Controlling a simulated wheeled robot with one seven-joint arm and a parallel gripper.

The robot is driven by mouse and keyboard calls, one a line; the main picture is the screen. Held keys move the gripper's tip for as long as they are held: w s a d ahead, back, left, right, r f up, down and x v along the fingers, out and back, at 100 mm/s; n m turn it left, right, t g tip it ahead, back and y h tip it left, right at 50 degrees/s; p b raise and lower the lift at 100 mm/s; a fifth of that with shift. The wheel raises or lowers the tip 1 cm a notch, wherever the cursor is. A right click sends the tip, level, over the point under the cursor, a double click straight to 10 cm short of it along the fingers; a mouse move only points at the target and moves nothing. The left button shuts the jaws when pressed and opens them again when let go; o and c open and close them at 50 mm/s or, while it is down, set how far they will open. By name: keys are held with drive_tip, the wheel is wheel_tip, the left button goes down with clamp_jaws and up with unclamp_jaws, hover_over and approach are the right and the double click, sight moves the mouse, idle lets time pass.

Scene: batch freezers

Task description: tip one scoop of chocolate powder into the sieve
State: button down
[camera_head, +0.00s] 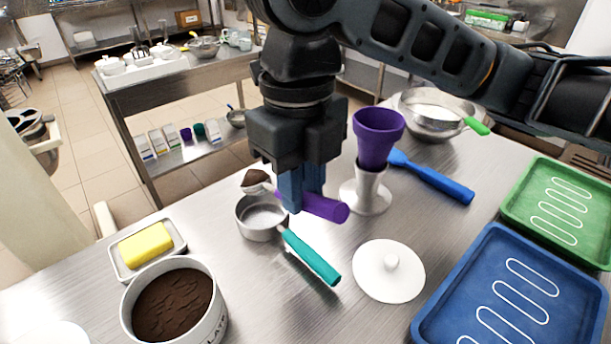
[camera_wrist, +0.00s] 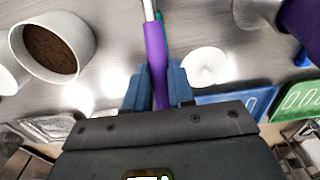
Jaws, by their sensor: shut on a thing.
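My gripper (camera_head: 302,205) is shut on the purple handle of a scoop (camera_head: 326,207). The scoop's bowl (camera_head: 256,180) sticks out to the left with a heap of brown powder in it. In the wrist view the purple handle (camera_wrist: 155,52) runs up between my fingers, and the bowl is out of frame. The sieve (camera_head: 438,116), with a green handle, rests over a steel bowl (camera_head: 430,131) at the back right, well apart from my gripper. Chocolate powder (camera_head: 172,305) fills a white tub (camera_head: 214,322) at the front left; it also shows in the wrist view (camera_wrist: 50,50).
A teal-handled metal cup (camera_head: 262,218) stands just below the scoop. A purple cup (camera_head: 378,138) on a white stand (camera_head: 370,192) and a blue spatula (camera_head: 432,178) lie towards the sieve. A white lid (camera_head: 389,271), butter dish (camera_head: 147,248) and blue tray (camera_head: 515,290) stand nearer.

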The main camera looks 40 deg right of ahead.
sight(272, 185)
drive_tip(key=shift+w+r+g+p, duration=0.25)
drive_tip(key=shift+r+g+p, duration=0.15)
drive_tip(key=shift+r+p, duration=0.3)
drive_tip(key=w+r+g+p, duration=0.1)
drive_tip(key=w+g+p, duration=0.1)
drive_tip(key=p, duration=0.2)
drive_tip(key=w+r+g+p, duration=0.1)
drive_tip(key=r+g+p, duration=0.1)
drive_tip(key=p, duration=0.2)
drive_tip(key=shift+w+r+g, duration=0.1)
drive_tip(key=shift+w+g, duration=0.2)
drive_tip(key=shift+w, duration=0.1)
drive_tip(key=shift+w+r+g+p, duration=0.1)
drive_tip(key=shift+w+g+p, duration=0.2)
drive_tip(key=shift+w+g, duration=0.75)
drive_tip(key=shift+w+r+g, duration=0.2)
drive_tip(key=shift+w+g, duration=0.4)
drive_tip(key=shift+w, duration=0.05)
drive_tip(key=shift+w+r+g, duration=0.2)
drive_tip(key=shift+w+g, duration=0.35)
drive_tip(key=shift+w, duration=0.1)
